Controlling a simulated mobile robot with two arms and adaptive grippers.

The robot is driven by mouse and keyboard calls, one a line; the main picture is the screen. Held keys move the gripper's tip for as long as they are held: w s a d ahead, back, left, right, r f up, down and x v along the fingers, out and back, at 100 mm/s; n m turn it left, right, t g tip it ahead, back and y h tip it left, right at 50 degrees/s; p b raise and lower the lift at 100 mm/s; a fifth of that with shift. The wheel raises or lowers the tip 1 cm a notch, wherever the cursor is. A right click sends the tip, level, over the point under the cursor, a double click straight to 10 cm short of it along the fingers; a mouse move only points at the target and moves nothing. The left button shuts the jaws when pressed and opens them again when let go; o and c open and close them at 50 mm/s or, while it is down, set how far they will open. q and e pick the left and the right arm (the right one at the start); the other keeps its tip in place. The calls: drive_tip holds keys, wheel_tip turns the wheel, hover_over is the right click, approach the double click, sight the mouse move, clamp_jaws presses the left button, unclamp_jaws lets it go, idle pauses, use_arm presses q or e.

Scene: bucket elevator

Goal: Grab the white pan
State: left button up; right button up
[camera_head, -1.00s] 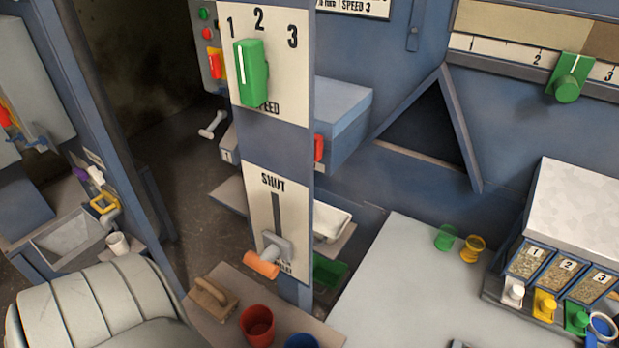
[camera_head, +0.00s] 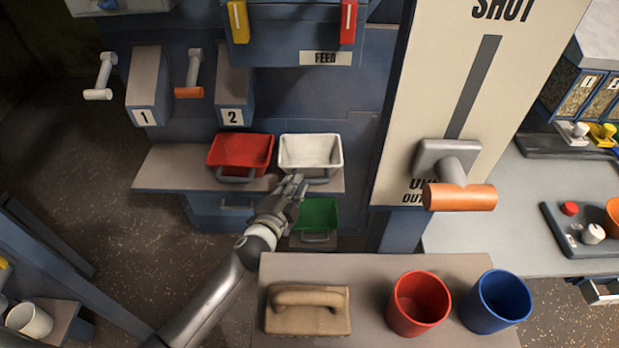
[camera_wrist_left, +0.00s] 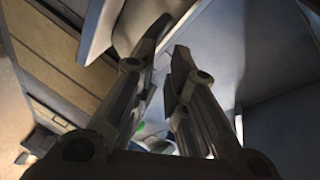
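The white pan (camera_head: 311,151) sits on a shelf at the centre of the head view, with its grey handle (camera_head: 316,180) towards me. A red pan (camera_head: 240,151) sits beside it on the left. My left gripper (camera_head: 293,186) is at the shelf's front edge, just in front of the white pan and close to the left side of its handle. In the left wrist view its fingers (camera_wrist_left: 169,62) stand apart with nothing clearly between them. I cannot tell whether a finger touches the handle. My right gripper is not in view.
A green pan (camera_head: 317,214) is below the shelf (camera_head: 165,168). A nearer ledge (camera_head: 372,290) holds a wooden float (camera_head: 307,310), a red cup (camera_head: 418,303) and a blue cup (camera_head: 496,301). A panel with an orange-handled lever (camera_head: 459,196) stands to the right.

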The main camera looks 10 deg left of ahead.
use_arm(q)
drive_tip(key=w+d+r+m+t+h+b, duration=0.15)
drive_tip(key=w+d+r+m+h, duration=0.25)
drive_tip(key=d+r+m+h, duration=0.5)
drive_tip(key=d+r+m+g+h, duration=0.3)
drive_tip(key=d+r+m, duration=0.15)
drive_tip(key=m, duration=0.55)
drive_tip(key=m+g+y+b, duration=0.4)
drive_tip(key=m+g+y, duration=0.6)
drive_tip(key=m, duration=0.9)
approach(311, 170)
drive_tip(key=x, duration=0.9)
drive_tip(key=shift+w+d+f, duration=0.1)
drive_tip(key=shift+w+d+f+b, duration=0.15)
drive_tip(key=shift+w+f+b, duration=0.15)
drive_tip(key=shift+f, duration=0.2)
drive_tip(key=shift+s, duration=0.1)
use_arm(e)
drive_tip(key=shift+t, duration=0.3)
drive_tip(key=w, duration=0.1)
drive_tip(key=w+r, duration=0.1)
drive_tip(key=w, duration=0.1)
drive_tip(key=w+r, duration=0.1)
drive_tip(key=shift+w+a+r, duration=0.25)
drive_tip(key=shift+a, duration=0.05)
use_arm(q)
drive_tip(key=shift+c, duration=0.5)
